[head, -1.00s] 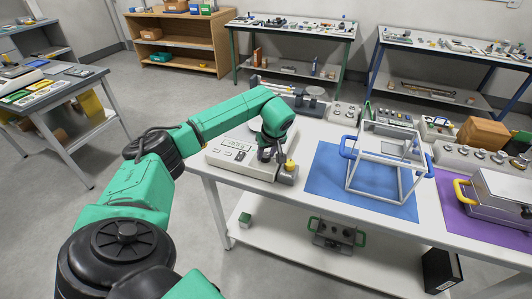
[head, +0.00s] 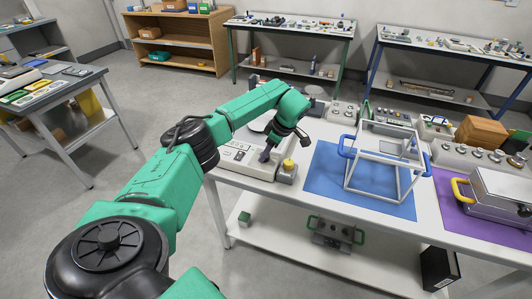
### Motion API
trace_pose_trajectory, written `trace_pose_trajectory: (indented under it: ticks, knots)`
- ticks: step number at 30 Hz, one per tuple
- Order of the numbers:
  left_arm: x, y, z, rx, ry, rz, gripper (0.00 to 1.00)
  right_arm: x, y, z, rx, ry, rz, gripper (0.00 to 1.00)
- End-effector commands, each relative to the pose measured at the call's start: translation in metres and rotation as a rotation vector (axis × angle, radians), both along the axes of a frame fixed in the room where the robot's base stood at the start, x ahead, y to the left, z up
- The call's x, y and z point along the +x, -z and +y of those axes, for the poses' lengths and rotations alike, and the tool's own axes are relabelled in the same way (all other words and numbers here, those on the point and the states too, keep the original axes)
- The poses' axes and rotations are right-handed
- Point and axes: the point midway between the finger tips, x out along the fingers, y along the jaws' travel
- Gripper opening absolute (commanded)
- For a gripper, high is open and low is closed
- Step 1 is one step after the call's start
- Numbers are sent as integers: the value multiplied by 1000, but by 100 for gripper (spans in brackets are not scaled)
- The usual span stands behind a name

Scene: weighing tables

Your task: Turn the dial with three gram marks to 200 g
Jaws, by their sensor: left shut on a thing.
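A white weighing device (head: 232,166) with flat buttons stands at the left end of the white table. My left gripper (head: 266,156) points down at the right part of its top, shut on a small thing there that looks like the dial. The fingers hide most of the dial, so its gram marks and setting cannot be read. A grey block with a yellow knob (head: 289,164) stands just right of the gripper, apart from it. My right gripper is not in view.
A blue mat (head: 325,193) with a white open frame (head: 350,181) with blue handles lies to the right. A metal box (head: 505,188) with a yellow handle sits on a purple mat. Several metal weights stand behind. The lower shelf holds a green-handled device (head: 334,232).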

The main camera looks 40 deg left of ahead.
Motion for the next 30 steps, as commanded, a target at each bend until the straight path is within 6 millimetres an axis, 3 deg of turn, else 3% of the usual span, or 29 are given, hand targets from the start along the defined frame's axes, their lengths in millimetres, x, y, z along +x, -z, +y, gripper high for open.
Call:
trace_pose_trajectory:
  ticks: [18,19,21,30]
  knots:
    - [2,-2,0,0,-51,-6,0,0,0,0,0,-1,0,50]
    - [2,-2,0,0,-51,-6,45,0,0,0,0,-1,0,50]
    - [2,-2,0,0,-51,-5,72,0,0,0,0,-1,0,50]
    - [1,-1,0,0,-50,-2,72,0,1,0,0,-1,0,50]
